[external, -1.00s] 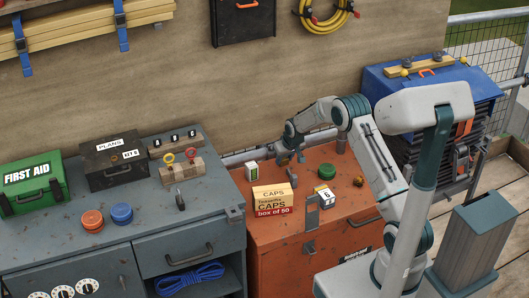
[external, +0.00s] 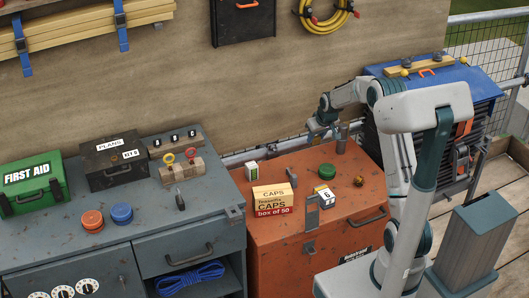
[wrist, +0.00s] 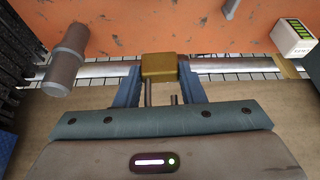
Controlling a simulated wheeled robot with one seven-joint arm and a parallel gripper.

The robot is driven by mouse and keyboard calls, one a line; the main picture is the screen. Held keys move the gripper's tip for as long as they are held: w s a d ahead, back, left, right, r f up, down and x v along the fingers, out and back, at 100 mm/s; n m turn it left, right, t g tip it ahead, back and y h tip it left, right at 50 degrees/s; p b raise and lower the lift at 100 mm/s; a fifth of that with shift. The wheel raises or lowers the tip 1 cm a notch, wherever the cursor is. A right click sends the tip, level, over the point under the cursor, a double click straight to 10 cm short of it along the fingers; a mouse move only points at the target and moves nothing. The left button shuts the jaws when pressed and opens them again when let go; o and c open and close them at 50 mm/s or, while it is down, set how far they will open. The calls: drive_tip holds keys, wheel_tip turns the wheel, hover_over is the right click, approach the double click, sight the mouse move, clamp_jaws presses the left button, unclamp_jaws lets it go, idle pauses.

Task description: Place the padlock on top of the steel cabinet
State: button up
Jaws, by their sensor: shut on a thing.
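My gripper (wrist: 158,88) is shut on a brass-coloured padlock (wrist: 159,67), with its shackle toward the palm. In the external view my gripper (external: 318,130) is raised near the back edge of the orange chest, and I cannot make out the padlock there. Two cabinets stand apart: a blue-grey one (external: 212,238) with a drawer and dials at the left, and a blue one (external: 460,80) with dark drawers at the back right. I cannot tell which is the steel cabinet. The padlock is on neither.
The orange chest (external: 285,225) carries a caps box (external: 272,200), a green round item (external: 327,171), a small white box (external: 251,171) and a grey cylinder (external: 342,139). The cylinder (wrist: 68,60) is beside my gripper. A yellow plank (external: 420,66) lies on the blue cabinet.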

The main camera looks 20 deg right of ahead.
drive_tip(key=shift+s+d+r, duration=0.1)
drive_tip(key=shift+r, duration=0.05)
drive_tip(key=s+a+r+m+h+p, duration=0.1)
drive_tip(key=s+a+r+m+p, duration=0.15)
drive_tip(key=a, duration=0.35)
drive_tip(key=s+a+r+m+g+h+p, duration=0.1)
drive_tip(key=s+a+r+m, duration=0.1)
drive_tip(key=a+m, duration=0.3)
drive_tip(key=s+a+r+m+h+p, duration=0.1)
drive_tip(key=s+a+r+m+p, duration=0.1)
drive_tip(key=a, duration=0.5)
drive_tip(key=s+a+r+m+g+h+p, duration=0.2)
drive_tip(key=s+a+r+m+g+p, duration=0.3)
drive_tip(key=s+a+r+m, duration=0.7)
drive_tip(key=s+a+f+n+p, duration=0.1)
drive_tip(key=a, duration=0.4)
drive_tip(key=a+f+t+p, duration=0.1)
drive_tip(key=a, duration=0.5)
drive_tip(key=s+a+f+n+p, duration=0.1)
drive_tip(key=a+f, duration=0.1)
drive_tip(key=a, duration=0.3)
drive_tip(key=shift+s+a+n, duration=0.25)
drive_tip(key=shift+s+n, duration=0.1)
drive_tip(key=shift+s+a+f, duration=0.1)
drive_tip(key=shift+a+f, duration=0.05)
drive_tip(key=shift+f, duration=0.25)
drive_tip(key=shift+f+p, duration=0.4)
drive_tip(key=shift+f, duration=1.35)
